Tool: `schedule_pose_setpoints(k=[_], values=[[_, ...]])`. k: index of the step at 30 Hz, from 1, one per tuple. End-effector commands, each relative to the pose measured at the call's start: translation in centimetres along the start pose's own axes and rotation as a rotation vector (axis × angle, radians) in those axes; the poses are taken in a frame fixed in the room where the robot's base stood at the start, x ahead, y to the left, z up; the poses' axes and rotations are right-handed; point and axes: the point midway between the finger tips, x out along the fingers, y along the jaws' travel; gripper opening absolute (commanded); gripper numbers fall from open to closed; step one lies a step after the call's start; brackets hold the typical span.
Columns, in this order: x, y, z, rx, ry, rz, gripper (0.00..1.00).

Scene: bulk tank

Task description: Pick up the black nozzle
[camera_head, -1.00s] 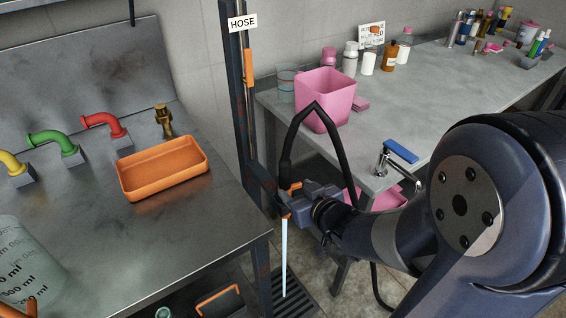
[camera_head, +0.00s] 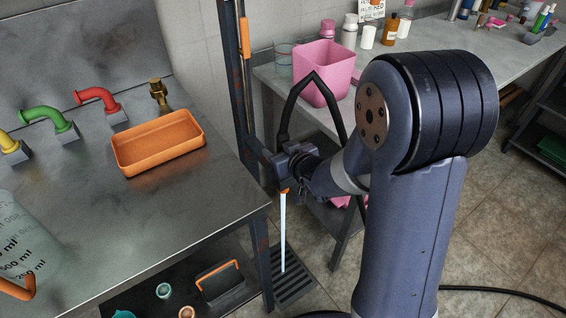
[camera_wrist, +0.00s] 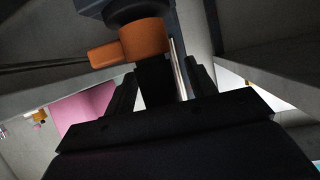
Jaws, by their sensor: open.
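The black nozzle (camera_wrist: 155,80) shows in the wrist view below an orange collar with a side lever (camera_wrist: 135,43). It stands between the two dark fingers of my gripper (camera_wrist: 160,90), which are open around it; I cannot tell if either touches. In the head view, the gripper (camera_head: 285,165) is at the dark post, where the black hose (camera_head: 290,100) comes down. Most of the nozzle is hidden there behind the gripper and wrist. A thin pale stream (camera_head: 283,235) runs down from an orange tip below the gripper.
A floor grate (camera_head: 292,288) lies under the stream. A metal bench (camera_head: 75,225) with an orange tray (camera_head: 160,163) and coloured taps stands left. A grey table (camera_head: 440,75) with a pink bin (camera_head: 325,75) and bottles stands behind. The post (camera_head: 245,90) is close beside my gripper.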

Motion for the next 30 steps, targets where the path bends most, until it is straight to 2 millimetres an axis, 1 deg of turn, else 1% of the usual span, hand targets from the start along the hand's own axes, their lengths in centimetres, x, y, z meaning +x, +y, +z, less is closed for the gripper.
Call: schedule_pose_setpoints(k=[7,26,27,30], values=[[0.15,0.00,-0.02,0.000,0.000,0.000,0.53],[0.12,0.00,-0.01,0.000,0.000,0.000,0.02],[0.12,0.00,-0.01,0.000,0.000,0.000,0.00],[0.12,0.00,-0.08,0.000,0.002,0.000,0.00]])
